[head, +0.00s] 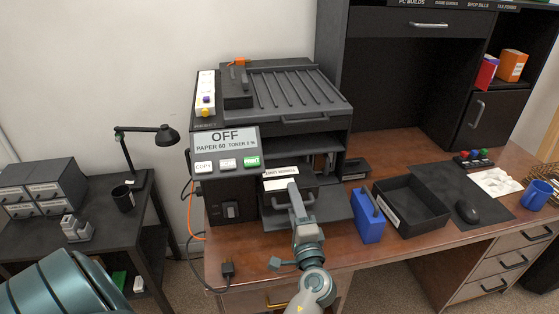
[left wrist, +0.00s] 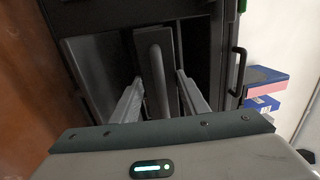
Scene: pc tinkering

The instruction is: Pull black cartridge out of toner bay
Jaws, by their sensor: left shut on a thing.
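The black cartridge (head: 276,186) sits at the opening of the toner bay in the lower front of the dark printer (head: 318,122), with a white label on it. My left gripper (head: 294,194) is at its front and is shut on the cartridge's handle. In the left wrist view the upright handle (left wrist: 158,70) lies between the two fingers (left wrist: 160,100). How deep the cartridge's rear sits in the bay is hidden. My right gripper is not in view.
A blue block-like unit (head: 368,218) stands right of the bay on the wooden desk (head: 345,248). A black open tray (head: 422,222), a mouse (head: 467,211) and a blue mug (head: 537,194) lie further right. A plug with cable (head: 227,269) lies at the front left edge.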

